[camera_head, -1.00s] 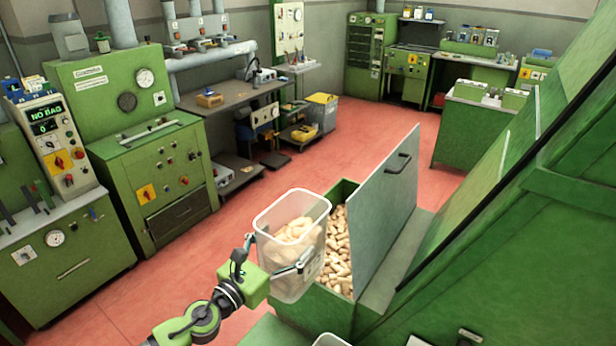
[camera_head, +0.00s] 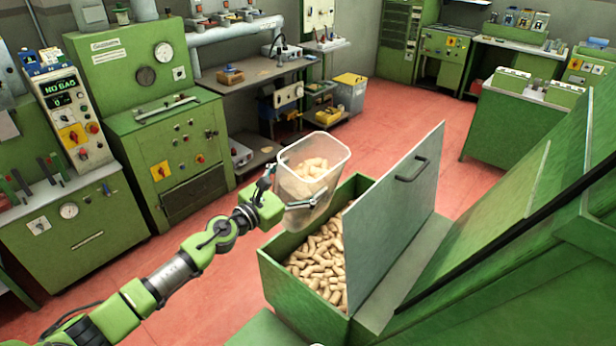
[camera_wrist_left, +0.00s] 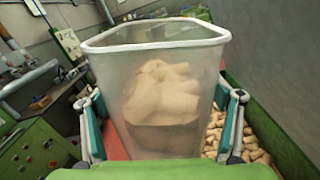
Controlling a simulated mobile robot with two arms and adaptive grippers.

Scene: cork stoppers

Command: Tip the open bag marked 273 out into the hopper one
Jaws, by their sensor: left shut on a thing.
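A clear, open-topped plastic container (camera_head: 334,172) holds pale cork stoppers and is tilted a little, its mouth up. My left gripper (camera_head: 292,196) is shut on it, with a finger on each side. It also fills the left wrist view (camera_wrist_left: 160,75), where the corks show blurred through its wall. I can read no number on it. Below it and to its right stands a green open bin (camera_head: 296,304), the likely hopper, partly filled with corks (camera_head: 318,262). The container is above the bin's far left edge. My right gripper is not in view.
A grey lid (camera_head: 395,215) with a handle stands raised along the bin's right side. Red floor (camera_head: 215,275) is clear left of the bin.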

